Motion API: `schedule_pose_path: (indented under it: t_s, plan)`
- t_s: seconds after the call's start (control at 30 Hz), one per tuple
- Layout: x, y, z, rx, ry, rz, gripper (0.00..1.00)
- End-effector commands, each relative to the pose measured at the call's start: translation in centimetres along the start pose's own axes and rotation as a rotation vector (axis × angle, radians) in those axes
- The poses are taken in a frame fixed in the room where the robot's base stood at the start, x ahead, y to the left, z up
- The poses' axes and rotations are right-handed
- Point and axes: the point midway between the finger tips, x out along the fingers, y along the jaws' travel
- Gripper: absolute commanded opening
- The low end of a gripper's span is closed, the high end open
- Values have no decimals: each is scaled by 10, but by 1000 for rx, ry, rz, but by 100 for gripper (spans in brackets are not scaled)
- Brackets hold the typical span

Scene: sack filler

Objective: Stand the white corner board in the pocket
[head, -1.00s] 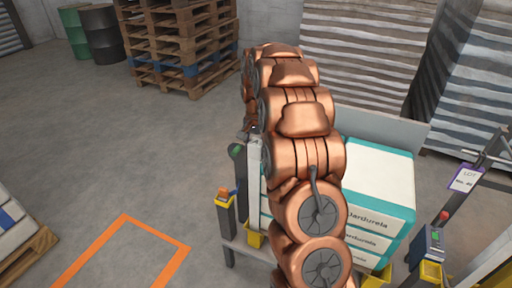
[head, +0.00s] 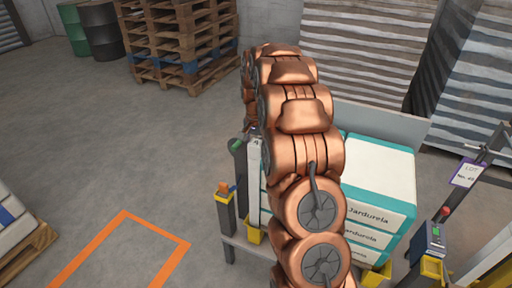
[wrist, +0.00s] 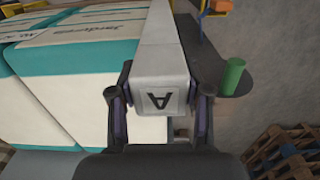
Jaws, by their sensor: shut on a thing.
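The white corner board (head: 254,180) stands about upright beside the left side of the bag stack, in the head view. Its lower end is close to a yellow pocket (head: 252,236) on the frame; I cannot tell whether it is inside. In the wrist view my gripper (wrist: 162,103) is shut on the white board (wrist: 165,75), a finger on each side of the end marked "A". The board runs away from the gripper along the bags.
White and teal bags (head: 380,180) are stacked right of the board. A grey post with a yellow holder and orange piece (head: 224,190) stands left of it. A green cylinder (wrist: 233,75) lies close on the gripper's right.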

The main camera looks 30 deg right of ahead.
Motion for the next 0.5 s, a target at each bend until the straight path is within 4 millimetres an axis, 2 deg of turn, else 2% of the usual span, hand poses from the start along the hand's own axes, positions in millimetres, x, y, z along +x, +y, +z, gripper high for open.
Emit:
schedule_pose_path:
  t_s: [0.13,0.17,0.43,0.5]
  plan:
    - [0,0,0,0,0,0,7]
    - [0,0,0,0,0,0,49]
    - [0,0,0,0,0,0,77]
    - [0,0,0,0,0,0,78]
